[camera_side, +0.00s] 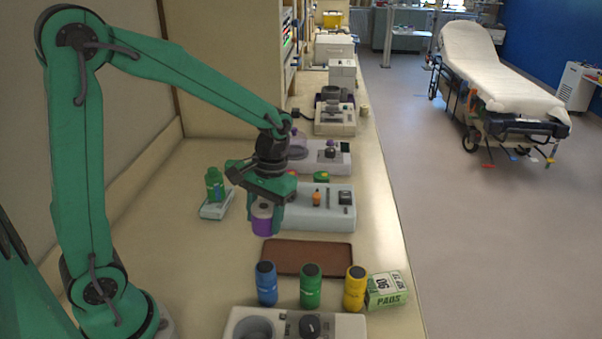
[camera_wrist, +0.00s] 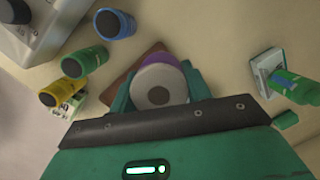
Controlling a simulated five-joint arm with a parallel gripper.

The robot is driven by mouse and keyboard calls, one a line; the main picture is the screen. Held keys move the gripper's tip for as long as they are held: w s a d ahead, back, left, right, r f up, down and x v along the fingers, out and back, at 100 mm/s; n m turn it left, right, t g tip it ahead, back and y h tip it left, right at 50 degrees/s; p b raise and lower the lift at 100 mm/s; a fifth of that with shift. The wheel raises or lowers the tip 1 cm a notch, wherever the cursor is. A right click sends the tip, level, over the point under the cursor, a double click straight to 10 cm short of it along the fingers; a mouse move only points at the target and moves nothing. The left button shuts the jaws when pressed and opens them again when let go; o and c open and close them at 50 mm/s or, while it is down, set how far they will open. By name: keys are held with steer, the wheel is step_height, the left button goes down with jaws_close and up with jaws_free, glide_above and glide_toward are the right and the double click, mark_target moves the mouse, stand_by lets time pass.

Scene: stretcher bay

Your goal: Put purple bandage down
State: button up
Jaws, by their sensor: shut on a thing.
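The purple bandage (camera_side: 263,226) is a roll with a pale upper part and a purple lower band. My gripper (camera_side: 266,208) is shut on it and holds it upright, apparently above the counter, behind the brown tray. In the wrist view the purple bandage (camera_wrist: 168,86) sits between the two green fingers of my gripper (camera_wrist: 160,90), its round pale end with a dark centre facing the camera. The brown tray (camera_side: 306,258) looks empty in the side view. In the wrist view the brown tray (camera_wrist: 122,84) is partly hidden by the bandage and gripper.
Blue (camera_side: 266,284), green (camera_side: 310,286) and yellow (camera_side: 355,288) bottles stand in front of the tray. A PADS box (camera_side: 387,291) stands beside the yellow one. A grey device (camera_side: 320,207) is behind the tray; a scale-like stand (camera_side: 216,204) holds a green item at left.

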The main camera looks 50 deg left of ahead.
steer(key=shift+s+f, duration=0.1)
steer(key=shift+f, duration=0.05)
steer(key=shift+h, duration=0.4)
steer(key=a+f, duration=0.2)
steer(key=a, duration=0.1)
steer(key=w+a+f, duration=0.1)
steer(key=a+f, duration=0.1)
steer(key=a, duration=0.2)
steer(key=w+a+f, duration=0.1)
steer(key=a+f, duration=0.2)
steer(key=a, duration=0.1)
steer(key=shift+w+a, duration=0.2)
steer(key=shift+f, duration=1.95)
steer(key=shift+f, duration=0.15)
steer(key=o, duration=1.1)
steer(key=shift+c, duration=0.2)
step_height(320, 180, up, 12)
steer(key=w, duration=0.2)
steer(key=shift+a, duration=0.35)
